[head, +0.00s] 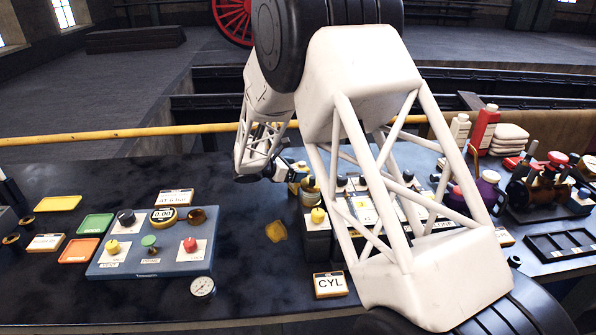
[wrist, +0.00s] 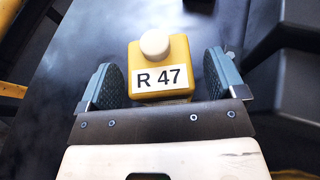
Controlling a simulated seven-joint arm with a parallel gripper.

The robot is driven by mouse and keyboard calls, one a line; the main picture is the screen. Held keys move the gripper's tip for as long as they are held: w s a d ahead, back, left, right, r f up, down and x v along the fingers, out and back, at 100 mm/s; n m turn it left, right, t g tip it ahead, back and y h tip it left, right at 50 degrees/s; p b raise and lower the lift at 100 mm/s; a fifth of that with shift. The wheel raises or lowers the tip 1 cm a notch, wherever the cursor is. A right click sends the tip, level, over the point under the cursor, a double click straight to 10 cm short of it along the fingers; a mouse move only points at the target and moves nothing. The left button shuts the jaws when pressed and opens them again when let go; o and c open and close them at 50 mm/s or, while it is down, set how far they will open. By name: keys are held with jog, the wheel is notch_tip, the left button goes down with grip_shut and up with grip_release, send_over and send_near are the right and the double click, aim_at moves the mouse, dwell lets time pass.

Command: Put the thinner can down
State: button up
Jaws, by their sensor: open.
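A yellow can (wrist: 160,62) with a white cap and a label reading "R 47" is between the two fingers of my gripper (wrist: 161,80) in the wrist view. The fingers are open, with a gap between each finger and the can. The can appears to stand on the dark bench, but its base is hidden. No label in view reads "thinner". In the head view my gripper (head: 288,167) is over the far part of the bench, and a little yellow (head: 298,174) shows beside it. My arm hides much of that area.
A blue panel (head: 150,262) with knobs and a gauge stands left of centre. Red and white bottles (head: 484,128) stand back right.

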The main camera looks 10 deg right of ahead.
jog(key=v, duration=1)
jog(key=shift+a, duration=0.2)
jog(key=shift+s, duration=0.15)
jog(key=shift+r, duration=0.1)
jog(key=s+d+r+m+g+y, duration=0.2)
jog(key=s+d+r+m, duration=0.3)
jog(key=s+d+r, duration=0.45)
jog(key=s+d+r+m+y, duration=0.2)
jog(key=s+d+r+m, duration=0.15)
jog(key=s, duration=0.45)
jog(key=s+d+r+m+y, duration=0.2)
jog(key=s+r+m, duration=0.1)
jog(key=s+r, duration=0.3)
jog(key=s+d+r+m+y, duration=0.2)
jog(key=s+d+r+m, duration=0.15)
jog(key=s, duration=0.55)
jog(key=s+r+m+t+y, duration=0.1)
jog(key=s+m+t+y, duration=0.45)
jog(key=s, duration=1.25)
notch_tip(320, 180, down, 9)
jog(key=w+m+g+h, duration=0.1)
jog(key=m+g, duration=0.1)
jog(key=g, duration=0.4)
jog(key=shift+w, duration=0.2)
